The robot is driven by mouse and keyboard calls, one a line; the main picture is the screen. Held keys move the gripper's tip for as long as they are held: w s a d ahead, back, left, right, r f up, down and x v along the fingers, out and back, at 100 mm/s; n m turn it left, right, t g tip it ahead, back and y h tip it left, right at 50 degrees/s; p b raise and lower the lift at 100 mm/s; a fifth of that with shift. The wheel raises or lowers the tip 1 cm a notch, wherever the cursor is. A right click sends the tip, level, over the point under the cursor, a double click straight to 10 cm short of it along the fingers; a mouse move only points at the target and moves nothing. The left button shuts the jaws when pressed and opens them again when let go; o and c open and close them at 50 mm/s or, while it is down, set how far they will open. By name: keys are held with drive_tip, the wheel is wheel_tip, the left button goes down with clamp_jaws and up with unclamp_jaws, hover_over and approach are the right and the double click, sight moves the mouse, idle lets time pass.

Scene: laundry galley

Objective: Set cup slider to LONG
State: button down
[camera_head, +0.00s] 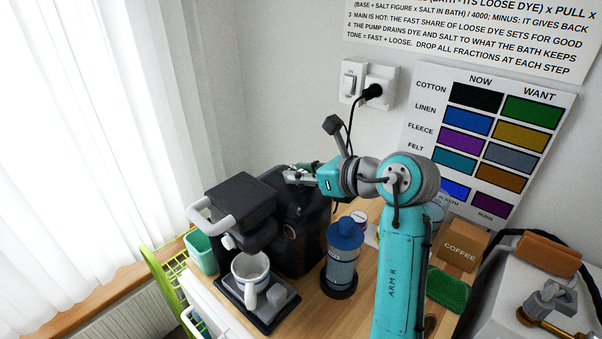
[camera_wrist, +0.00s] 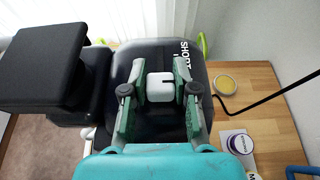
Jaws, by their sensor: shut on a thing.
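The dark coffee machine (camera_head: 308,222) stands on the wooden counter by the window. In the wrist view its black top (camera_wrist: 150,55) carries a white slider knob (camera_wrist: 160,87), with the word SHORT (camera_wrist: 186,55) printed beyond it to the right. My gripper (camera_head: 292,176) reaches over the top of the machine from the right. In the wrist view my gripper (camera_wrist: 160,95) has one finger on each side of the white knob and is shut on it. The LONG mark is not visible in either view.
A white mug (camera_head: 249,268) stands on the machine's drip tray (camera_head: 262,312). A blue-lidded bottle (camera_head: 343,250), a coffee bag (camera_head: 462,248) and a green sponge (camera_head: 447,290) are on the counter to the right. A black cable runs up to the wall plug (camera_head: 373,91).

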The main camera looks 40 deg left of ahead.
drive_tip(key=shift+d, duration=0.1)
drive_tip(key=c, duration=0.9)
unclamp_jaws()
drive_tip(key=shift+d, duration=0.15)
drive_tip(key=shift+d, duration=0.1)
drive_tip(key=v, duration=1.2)
drive_tip(key=shift+r, duration=0.1)
drive_tip(key=shift+w, duration=0.1)
